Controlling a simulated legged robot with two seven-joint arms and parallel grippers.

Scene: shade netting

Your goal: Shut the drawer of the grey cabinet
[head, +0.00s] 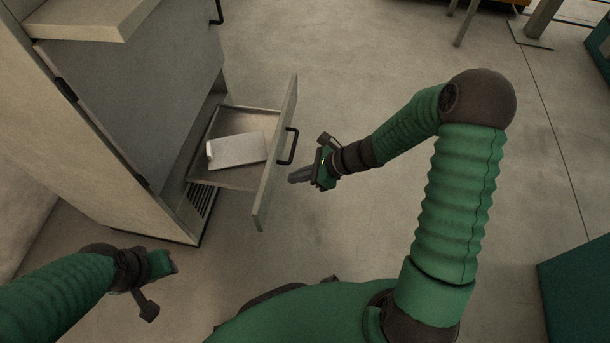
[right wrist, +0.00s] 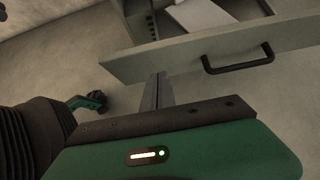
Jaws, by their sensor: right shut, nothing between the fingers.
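The grey cabinet (head: 135,95) stands at the left of the head view. Its low drawer (head: 274,165) is pulled out, with a black bar handle (head: 290,146) on the front. The drawer front (right wrist: 150,62) and handle (right wrist: 238,62) also show in the right wrist view. My right gripper (head: 292,178) is shut and empty, just outside the drawer front, below the handle in the picture. In the right wrist view its fingers (right wrist: 157,92) point at the front; I cannot tell whether they touch it. My left gripper (head: 172,262) is at the lower left; its fingers are unclear.
A white box-like object (head: 237,151) lies inside the drawer. A second black handle (head: 217,10) shows higher on the cabinet. A teal object (head: 580,285) stands at the right edge, and table-like legs show at the top right.

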